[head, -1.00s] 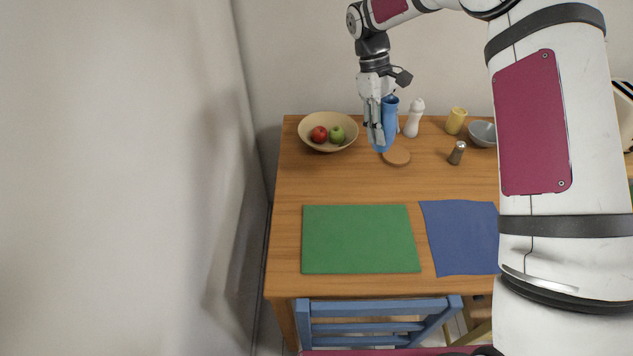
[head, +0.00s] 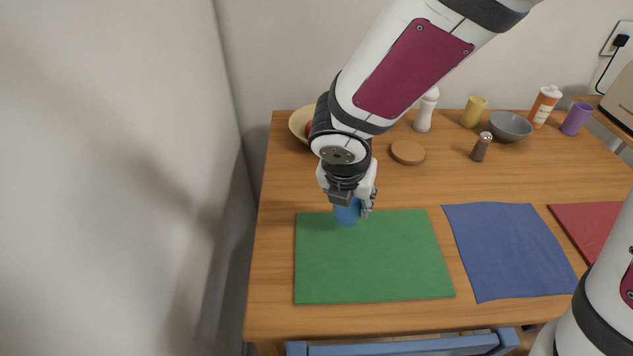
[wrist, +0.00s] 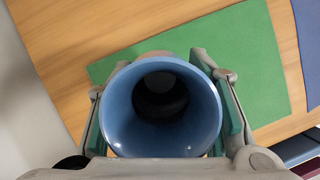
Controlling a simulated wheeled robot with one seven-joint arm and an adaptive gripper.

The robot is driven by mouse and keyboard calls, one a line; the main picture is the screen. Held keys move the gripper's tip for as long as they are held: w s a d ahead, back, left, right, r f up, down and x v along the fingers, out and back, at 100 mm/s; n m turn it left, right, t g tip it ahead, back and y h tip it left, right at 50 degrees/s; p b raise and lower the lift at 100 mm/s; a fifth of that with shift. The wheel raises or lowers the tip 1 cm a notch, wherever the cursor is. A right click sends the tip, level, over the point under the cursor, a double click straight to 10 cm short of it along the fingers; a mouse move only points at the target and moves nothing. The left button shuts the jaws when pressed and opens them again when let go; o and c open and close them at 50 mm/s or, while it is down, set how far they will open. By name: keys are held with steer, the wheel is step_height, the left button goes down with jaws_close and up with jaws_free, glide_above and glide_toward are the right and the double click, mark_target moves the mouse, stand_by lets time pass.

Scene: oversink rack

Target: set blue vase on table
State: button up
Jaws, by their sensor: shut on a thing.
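The blue vase (head: 347,212) is in my gripper (head: 348,204), over the upper left part of the green placemat. In the wrist view the vase (wrist: 205,105) shows its open round mouth toward the camera, with a dark inside. The fingers of my gripper (wrist: 165,100) press on it from the left and right sides. The wooden table (head: 400,190) lies below. I cannot tell whether the base of the vase touches the placemat; the gripper hides much of the vase in the head view.
The green placemat (head: 370,265) lies at the left, a blue one (head: 510,250) and a red one (head: 590,225) to its right. My arm partly hides a fruit bowl (head: 299,123).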

steer(key=w+a, duration=0.2)
steer(key=w, duration=0.2)
steer(key=w+a+f, duration=0.1)
steer(key=w, duration=0.4)
steer(key=w+a+b, duration=0.1)
steer(key=w+a, duration=0.1)
steer(key=w, duration=0.3)
steer(key=shift+w+a+f, duration=0.25)
steer(key=shift+a, duration=0.1)
steer(key=shift+f+b, duration=0.65)
steer(key=shift+f, duration=1.1)
steer(key=shift+f, duration=0.1)
steer(key=o, duration=1.3)
steer(key=shift+r, duration=0.25)
steer(key=p+v, duration=0.3)
steer(key=v, duration=0.8)
steer(key=shift+s+r, duration=0.2)
steer(key=shift+r, duration=0.15)
